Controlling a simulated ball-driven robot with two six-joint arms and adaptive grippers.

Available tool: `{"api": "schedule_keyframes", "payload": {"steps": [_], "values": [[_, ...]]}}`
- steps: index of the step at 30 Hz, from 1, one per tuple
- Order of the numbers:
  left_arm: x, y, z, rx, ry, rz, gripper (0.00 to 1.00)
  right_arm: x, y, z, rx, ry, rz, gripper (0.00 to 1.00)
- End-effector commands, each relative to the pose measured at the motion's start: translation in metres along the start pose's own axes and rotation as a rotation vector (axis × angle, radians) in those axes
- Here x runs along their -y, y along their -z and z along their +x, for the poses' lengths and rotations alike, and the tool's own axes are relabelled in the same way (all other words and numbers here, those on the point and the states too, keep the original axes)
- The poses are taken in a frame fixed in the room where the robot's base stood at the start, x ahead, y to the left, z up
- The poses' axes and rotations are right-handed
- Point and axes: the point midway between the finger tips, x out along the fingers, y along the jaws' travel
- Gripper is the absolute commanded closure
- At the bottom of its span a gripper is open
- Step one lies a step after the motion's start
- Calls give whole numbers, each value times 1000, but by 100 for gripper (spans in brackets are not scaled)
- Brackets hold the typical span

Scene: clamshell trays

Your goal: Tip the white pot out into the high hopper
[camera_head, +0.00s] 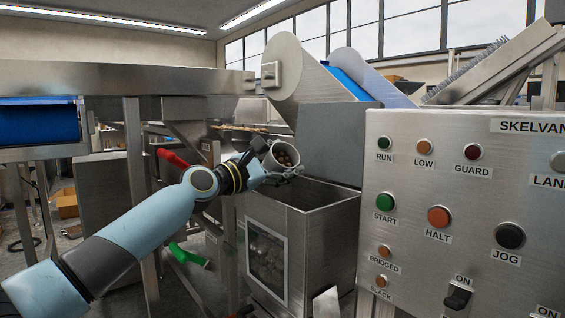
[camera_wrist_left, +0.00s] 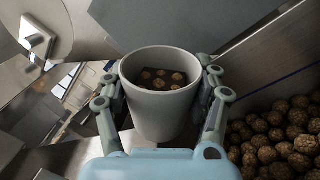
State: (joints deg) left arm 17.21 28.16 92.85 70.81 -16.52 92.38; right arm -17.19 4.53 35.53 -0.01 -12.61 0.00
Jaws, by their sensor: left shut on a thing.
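The white pot (camera_head: 273,160) is held just above the open top of the steel hopper (camera_head: 325,240), at its rear left. My left gripper (camera_head: 279,172) is shut on the pot, its fingers on both sides of it. In the left wrist view the pot (camera_wrist_left: 160,112) stands between the fingers of the gripper (camera_wrist_left: 162,85), with brown round pieces (camera_wrist_left: 160,78) lying inside it. In the head view its mouth leans toward the camera. Many similar brown balls (camera_wrist_left: 275,140) lie in the hopper, right of the pot. My right gripper does not show.
A control panel (camera_head: 470,270) with several buttons fills the right front. A round steel plate (camera_head: 290,85) and a conveyor (camera_head: 348,82) stand behind the hopper. A window (camera_head: 266,255) in the hopper's front shows contents.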

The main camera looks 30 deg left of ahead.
Motion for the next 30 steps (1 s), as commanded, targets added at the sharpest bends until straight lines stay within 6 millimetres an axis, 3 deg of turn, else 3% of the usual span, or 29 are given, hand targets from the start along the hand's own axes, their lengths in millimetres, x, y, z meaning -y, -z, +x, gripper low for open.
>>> {"api": "schedule_keyframes", "payload": {"steps": [1,30], "values": [[7,10,-2,-15,11,5,64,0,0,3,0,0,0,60],[4,6,-1,10,5,130,64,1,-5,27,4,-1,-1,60]]}}
